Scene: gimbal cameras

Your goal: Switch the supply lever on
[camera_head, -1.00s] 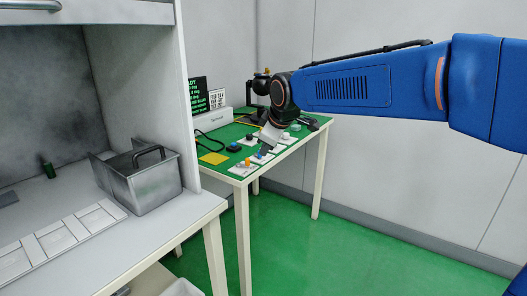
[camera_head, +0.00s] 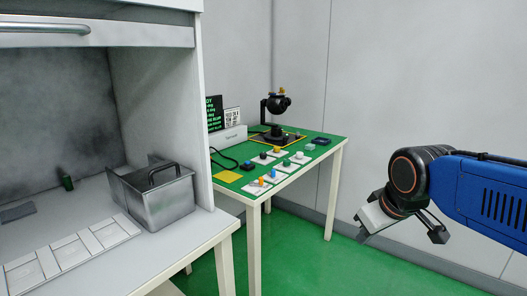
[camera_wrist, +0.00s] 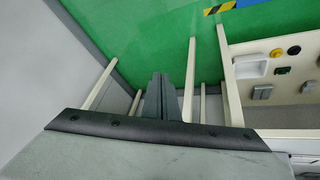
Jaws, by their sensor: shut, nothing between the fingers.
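The green-topped table (camera_head: 228,188) holds several small controls on white plates. Near its front edge are an orange lever-like piece (camera_head: 261,182) and a blue one (camera_head: 273,173); I cannot tell which control is the supply lever or how it is set. My gripper (camera_head: 364,234) hangs in the air to the right of the table, well apart from it, over the green floor. In the wrist view my gripper (camera_wrist: 160,80) is shut and empty, its dark fingers together.
A white cabinet with a metal bin (camera_head: 158,200) stands at the left. A black gimbal device (camera_head: 276,110) stands at the table's back. The wrist view shows a pale panel with a yellow knob (camera_wrist: 294,50) and grey switches at right. The floor right of the table is clear.

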